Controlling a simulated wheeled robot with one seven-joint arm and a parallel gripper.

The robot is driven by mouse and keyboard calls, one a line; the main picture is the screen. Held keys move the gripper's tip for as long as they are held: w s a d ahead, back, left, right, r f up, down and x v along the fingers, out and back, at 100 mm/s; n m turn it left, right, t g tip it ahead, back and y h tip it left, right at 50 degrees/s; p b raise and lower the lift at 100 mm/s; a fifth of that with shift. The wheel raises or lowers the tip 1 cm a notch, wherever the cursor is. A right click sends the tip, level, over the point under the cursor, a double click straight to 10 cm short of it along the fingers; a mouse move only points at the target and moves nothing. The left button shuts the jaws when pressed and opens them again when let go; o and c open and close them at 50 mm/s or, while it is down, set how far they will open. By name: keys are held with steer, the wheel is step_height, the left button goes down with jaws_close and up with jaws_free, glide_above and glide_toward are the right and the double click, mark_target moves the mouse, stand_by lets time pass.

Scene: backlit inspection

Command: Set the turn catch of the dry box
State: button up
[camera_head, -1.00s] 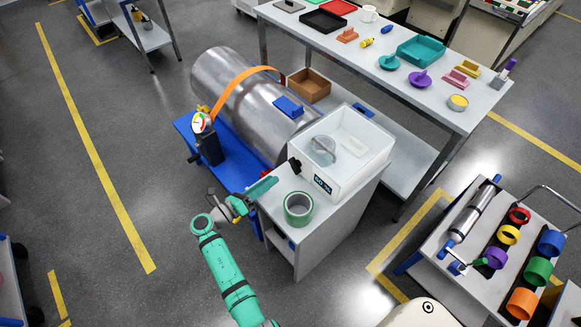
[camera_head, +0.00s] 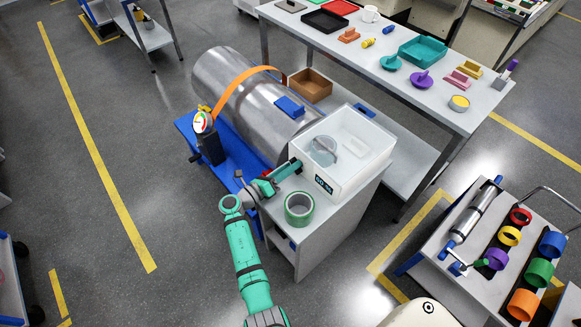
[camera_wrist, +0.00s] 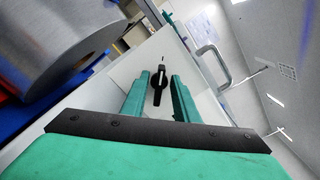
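The dry box (camera_head: 345,185) is a white, clear-topped box on a grey cabinet, with a small dark display on its front. Its turn catch (camera_wrist: 158,84) is a black lever on a round hub on the white wall, upright in the wrist view, with a short dark mark above its upper end. My gripper (camera_wrist: 159,80) is open, with a green finger on either side of the catch and a visible gap on both sides. In the head view my gripper (camera_head: 286,170) is at the box's left corner and hides the catch.
A large metal cylinder (camera_head: 245,95) lies on a blue stand behind left. A grey handle (camera_wrist: 212,66) shows right of the catch.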

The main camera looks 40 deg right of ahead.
jaws_close()
steer(key=shift+m, duration=0.3)
steer(key=m, duration=0.3)
steer(key=shift+a+r+m, duration=0.1)
steer(key=shift+m, duration=0.2)
steer(key=m, duration=0.3)
steer(key=shift+s, duration=0.1)
steer(key=m, duration=0.6)
steer(key=shift+s, duration=0.35)
steer(key=m, duration=0.4)
steer(key=shift+m, duration=0.4)
steer(key=shift+s, duration=0.15)
